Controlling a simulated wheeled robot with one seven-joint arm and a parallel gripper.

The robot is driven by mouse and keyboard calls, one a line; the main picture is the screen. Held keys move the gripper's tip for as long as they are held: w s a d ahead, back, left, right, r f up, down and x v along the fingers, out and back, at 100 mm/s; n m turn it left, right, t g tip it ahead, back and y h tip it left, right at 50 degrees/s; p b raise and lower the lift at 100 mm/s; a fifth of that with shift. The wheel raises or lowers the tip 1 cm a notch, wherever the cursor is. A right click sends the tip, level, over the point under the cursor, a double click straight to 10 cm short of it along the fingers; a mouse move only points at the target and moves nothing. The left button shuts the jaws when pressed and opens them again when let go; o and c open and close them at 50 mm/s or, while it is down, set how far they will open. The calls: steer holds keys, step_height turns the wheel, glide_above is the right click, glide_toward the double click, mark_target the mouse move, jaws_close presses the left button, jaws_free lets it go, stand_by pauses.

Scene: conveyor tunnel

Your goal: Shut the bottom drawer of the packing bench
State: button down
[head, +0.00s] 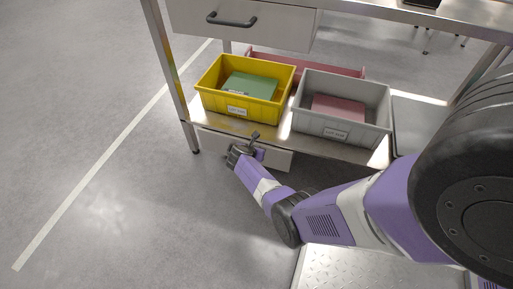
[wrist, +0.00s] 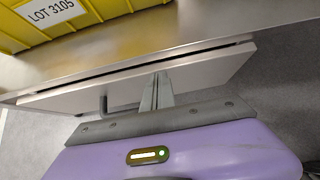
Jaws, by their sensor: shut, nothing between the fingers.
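The bottom drawer's pale front (head: 278,158) sits under the bench's lower shelf, partly hidden behind my gripper in the head view. In the wrist view the drawer front (wrist: 205,72) runs across the middle, with a thin dark gap between its top edge and the shelf edge. Its grey handle (wrist: 103,104) is left of my fingers. My gripper (head: 255,137) is shut and empty. In the wrist view its fingertips (wrist: 160,78) are at the drawer front, right of the handle; I cannot tell whether they touch. How far the drawer stands out is hard to tell.
A yellow bin (head: 207,97) and a grey bin (head: 378,128) stand on the lower shelf (head: 210,127). A red tray (head: 345,71) is behind them. An upper drawer (head: 285,30) is above. The floor left of the bench (head: 90,120) is clear.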

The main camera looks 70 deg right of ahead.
steer(key=a+f+p+v, duration=0.1)
steer(key=p+v, duration=0.5)
steer(key=v, duration=0.6)
steer(key=shift+a+f+p, duration=0.3)
steer(key=shift+a+p, duration=0.1)
steer(key=shift+a, duration=0.05)
